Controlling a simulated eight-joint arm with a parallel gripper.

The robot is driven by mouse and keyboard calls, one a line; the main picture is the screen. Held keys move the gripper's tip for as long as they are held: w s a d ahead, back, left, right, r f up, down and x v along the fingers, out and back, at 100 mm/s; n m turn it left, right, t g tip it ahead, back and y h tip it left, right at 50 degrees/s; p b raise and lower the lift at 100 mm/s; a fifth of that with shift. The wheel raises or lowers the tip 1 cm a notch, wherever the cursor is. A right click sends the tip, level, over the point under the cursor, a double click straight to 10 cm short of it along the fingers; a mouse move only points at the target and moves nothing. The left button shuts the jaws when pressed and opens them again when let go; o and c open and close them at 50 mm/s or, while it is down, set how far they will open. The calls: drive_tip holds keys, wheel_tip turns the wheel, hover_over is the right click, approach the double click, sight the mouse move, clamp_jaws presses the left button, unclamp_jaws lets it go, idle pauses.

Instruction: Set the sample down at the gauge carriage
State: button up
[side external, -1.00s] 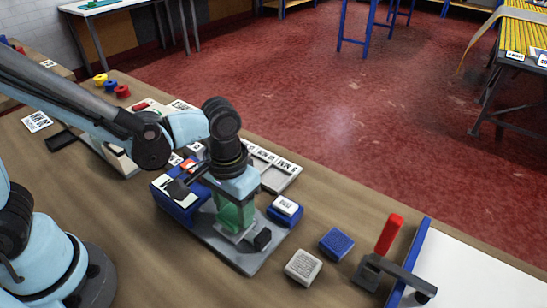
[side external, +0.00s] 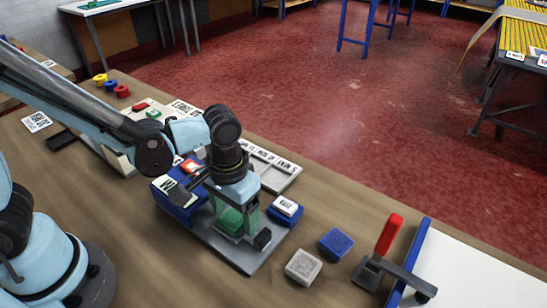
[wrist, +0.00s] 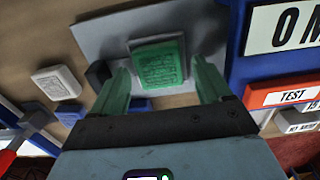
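The green sample (wrist: 158,64) has a printed top and lies flat on a small pale carriage (wrist: 158,38) on the grey gauge plate (wrist: 105,38). In the side view the sample (side external: 231,221) shows low beneath my wrist. My gripper (side external: 233,207) is open above and around it. In the wrist view my gripper (wrist: 160,66) has one translucent green finger on each side of the sample, with a gap at both sides. The blue gauge box (wrist: 238,66) stands right of the sample there, with a large display and a red TEST label (wrist: 285,94).
A grey-white block (side external: 303,267) and a blue block (side external: 336,243) lie right of the plate. A white-topped blue block (side external: 285,209) is near its back edge. A red-handled lever (side external: 389,235) stands farther right. A tray (side external: 273,172) lies behind my gripper.

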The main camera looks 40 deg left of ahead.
sight(235, 216)
drive_tip(key=shift+r, duration=0.1)
wheel_tip(235, 216, up, 13)
drive_tip(key=a+f+t, duration=0.1)
drive_tip(key=a+t, duration=0.6)
drive_tip(key=a, duration=0.6)
drive_tip(key=shift+w+a+f, duration=0.3)
